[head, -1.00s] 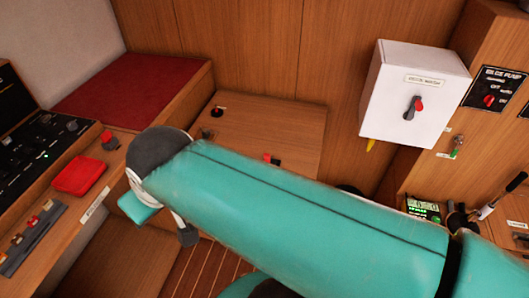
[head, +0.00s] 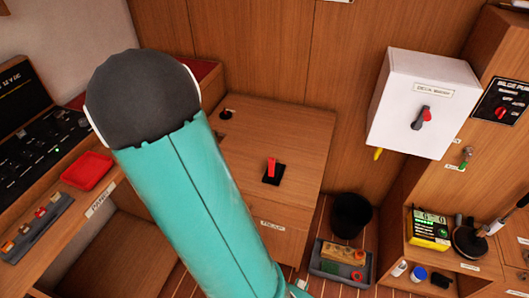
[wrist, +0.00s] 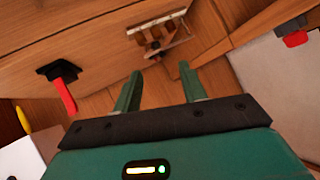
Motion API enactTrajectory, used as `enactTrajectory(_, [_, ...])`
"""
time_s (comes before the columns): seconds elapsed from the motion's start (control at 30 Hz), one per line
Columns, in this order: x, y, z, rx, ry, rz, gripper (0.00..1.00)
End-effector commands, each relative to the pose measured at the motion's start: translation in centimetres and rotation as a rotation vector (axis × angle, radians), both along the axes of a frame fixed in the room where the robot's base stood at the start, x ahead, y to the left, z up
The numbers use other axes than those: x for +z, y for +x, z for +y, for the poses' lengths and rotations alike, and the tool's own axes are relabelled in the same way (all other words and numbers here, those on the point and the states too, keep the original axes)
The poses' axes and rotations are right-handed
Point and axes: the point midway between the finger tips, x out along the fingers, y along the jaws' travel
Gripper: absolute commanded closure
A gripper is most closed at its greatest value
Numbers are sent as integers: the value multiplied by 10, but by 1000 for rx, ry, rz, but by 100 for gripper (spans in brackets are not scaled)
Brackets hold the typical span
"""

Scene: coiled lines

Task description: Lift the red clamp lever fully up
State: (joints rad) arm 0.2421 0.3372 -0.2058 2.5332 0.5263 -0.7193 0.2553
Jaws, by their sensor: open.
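The red clamp lever (head: 272,167) rises from a small black base on top of the wooden cabinet in the head view. In the wrist view the red lever (wrist: 66,95) shows left of my gripper, angled out from its black base. My gripper (wrist: 160,88) is open, its two green fingers apart with nothing between them. The lever is outside the fingers, not touching them.
A white switch box (head: 420,105) with a red-and-black handle hangs at right. A black bin (head: 351,214) and a grey tray (head: 338,262) stand on the floor beside the cabinet. A console with a red tray (head: 87,171) lies at left. A small black knob (head: 226,114) sits behind the lever.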

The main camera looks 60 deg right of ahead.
Motion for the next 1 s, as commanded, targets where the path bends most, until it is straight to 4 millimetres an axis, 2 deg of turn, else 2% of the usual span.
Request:
enactTrajectory(0.03, [-16, -18, -19, -66, -44, 10, 58])
enactTrajectory(0.2, [-41, -78, -69, -251, -243, 17, 58])
enactTrajectory(0.3, [-48, -115, -88, -329, -378, 37, 58])
enactTrajectory(0.4, [-49, -146, -98, -373, -502, 56, 58])
enactTrajectory(0.5, [-46, -166, -103, -392, -594, 71, 58])
enactTrajectory(0.6, [-44, -176, -104, -398, -647, 79, 58])
enactTrajectory(0.77, [-43, -177, -113, -401, -666, 78, 58])
enactTrajectory(1.0, [-42, -170, -154, -402, -665, 76, 58])
